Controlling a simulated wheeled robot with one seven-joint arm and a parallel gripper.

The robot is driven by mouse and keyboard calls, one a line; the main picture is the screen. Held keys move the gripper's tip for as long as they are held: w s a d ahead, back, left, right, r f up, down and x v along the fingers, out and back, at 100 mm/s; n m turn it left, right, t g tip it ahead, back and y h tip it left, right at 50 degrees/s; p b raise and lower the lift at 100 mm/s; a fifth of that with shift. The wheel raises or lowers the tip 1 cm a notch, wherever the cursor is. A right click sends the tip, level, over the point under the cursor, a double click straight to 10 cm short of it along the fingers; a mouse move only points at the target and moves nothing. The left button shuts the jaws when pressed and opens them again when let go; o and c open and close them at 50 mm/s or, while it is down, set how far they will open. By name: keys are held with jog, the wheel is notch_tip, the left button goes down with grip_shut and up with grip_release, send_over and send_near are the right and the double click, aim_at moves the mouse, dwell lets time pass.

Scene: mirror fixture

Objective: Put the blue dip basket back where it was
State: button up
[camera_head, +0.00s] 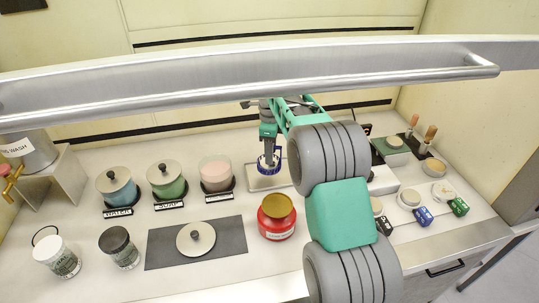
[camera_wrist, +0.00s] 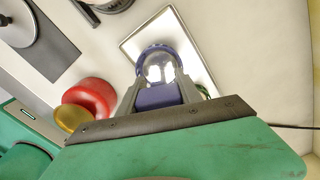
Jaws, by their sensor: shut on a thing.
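The blue dip basket (camera_head: 268,165) hangs below my gripper (camera_head: 268,142) in the head view, over or on a pale rectangular tray (camera_head: 251,182). In the wrist view my gripper (camera_wrist: 160,92) is shut on the basket's blue grip part, and the round blue-rimmed basket (camera_wrist: 157,50) shows beyond the fingertips, in front of the metal-rimmed tray (camera_wrist: 186,43). I cannot tell whether the basket touches the tray. A blue jar marked WATER (camera_head: 118,190) and a green jar marked SOAP (camera_head: 167,183) are lidded. The pink jar (camera_head: 215,176) looks open.
A red jar with gold lid (camera_head: 277,222) stands close in front of the tray. A loose lid (camera_head: 195,239) lies on a dark mat (camera_head: 232,236). A metal bar (camera_head: 250,78) crosses the upper view. Small labelled containers (camera_head: 423,215) and wooden-handled tools (camera_head: 428,137) stand at right.

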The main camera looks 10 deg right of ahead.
jog(key=f, duration=0.2)
jog(key=w+f+p, duration=0.1)
jog(key=f, duration=0.1)
jog(key=shift+w+p, duration=0.15)
jog(key=shift+p, duration=0.15)
jog(key=shift+f, duration=0.45)
jog(key=o, duration=1.4)
jog(key=shift+c, duration=0.2)
notch_tip(320, 180, up, 12)
jog(key=shift+r+b, duration=0.2)
jog(key=shift+b, duration=0.8)
